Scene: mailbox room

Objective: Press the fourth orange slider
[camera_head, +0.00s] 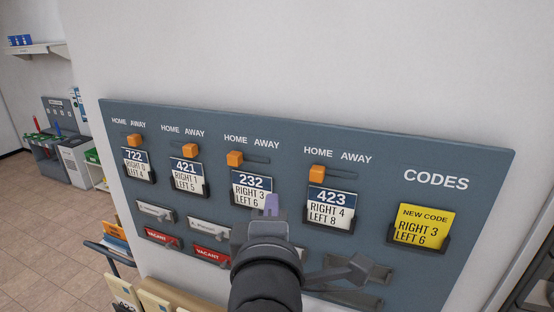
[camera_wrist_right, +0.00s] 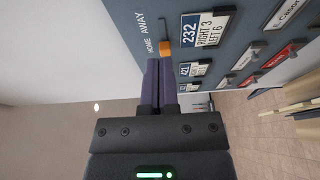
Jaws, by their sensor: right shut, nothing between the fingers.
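The fourth orange slider (camera_head: 317,172) sits at the HOME end of its slot, above the 423 card (camera_head: 331,206) on the blue-grey panel (camera_head: 470,180). The third orange slider (camera_head: 234,158), above the 232 card (camera_head: 250,188), also sits at HOME. My right gripper (camera_head: 271,203) is shut and empty in front of the 232 card's lower right, left of and below the fourth slider. In the right wrist view its purple fingers (camera_wrist_right: 157,85) are together near an orange slider (camera_wrist_right: 166,48) beside the 232 card. The fourth slider does not show there. My left gripper is out of view.
A yellow code card (camera_head: 426,222) is in a holder at right. Name and red VACANT plates (camera_head: 212,256) fill the lower panel. The white wall above is bare.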

